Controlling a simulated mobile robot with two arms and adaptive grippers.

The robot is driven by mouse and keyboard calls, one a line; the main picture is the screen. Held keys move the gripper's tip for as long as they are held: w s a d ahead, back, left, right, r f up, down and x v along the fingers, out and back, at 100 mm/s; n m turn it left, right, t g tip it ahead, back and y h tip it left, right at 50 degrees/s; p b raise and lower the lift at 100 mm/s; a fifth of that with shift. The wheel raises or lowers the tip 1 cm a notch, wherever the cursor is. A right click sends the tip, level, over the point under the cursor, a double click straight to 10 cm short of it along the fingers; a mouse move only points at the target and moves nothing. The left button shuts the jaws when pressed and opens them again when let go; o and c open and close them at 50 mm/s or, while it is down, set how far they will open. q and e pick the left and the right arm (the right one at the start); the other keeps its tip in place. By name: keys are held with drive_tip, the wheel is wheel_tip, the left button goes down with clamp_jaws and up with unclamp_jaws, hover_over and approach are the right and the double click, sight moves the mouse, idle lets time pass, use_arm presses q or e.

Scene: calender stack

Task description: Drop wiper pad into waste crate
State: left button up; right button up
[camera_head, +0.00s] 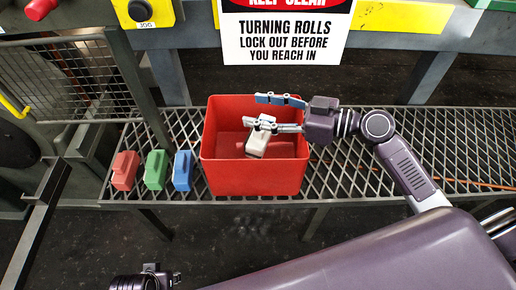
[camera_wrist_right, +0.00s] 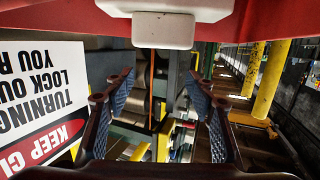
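The pale wiper pad (camera_head: 257,143) is within the opening of the red waste crate (camera_head: 254,178) in the head view. My right gripper (camera_head: 278,114) is over the crate with its fingers spread. In the right wrist view, its fingers (camera_wrist_right: 162,95) are wide apart with nothing gripped, and the pale pad (camera_wrist_right: 163,30) shows beyond the fingers against the red crate (camera_wrist_right: 75,18). I cannot tell whether the pad rests on the crate floor or is in the air. My left gripper (camera_head: 147,279) is at the bottom edge of the head view, its fingers not clear.
The crate stands on a mesh shelf (camera_head: 335,185). A red block (camera_head: 125,171), a green block (camera_head: 156,170) and a blue block (camera_head: 182,171) stand left of it. A warning sign (camera_head: 285,35) hangs behind the crate. The shelf right of the crate is mostly clear.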

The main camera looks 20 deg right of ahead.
drive_tip(key=shift+o, duration=1.1)
drive_tip(key=shift+s+d, duration=0.1)
drive_tip(key=v, duration=1.1)
drive_tip(key=shift+s+d+r, duration=0.1)
drive_tip(key=shift+s+d, duration=0.1)
drive_tip(key=shift+d, duration=0.1)
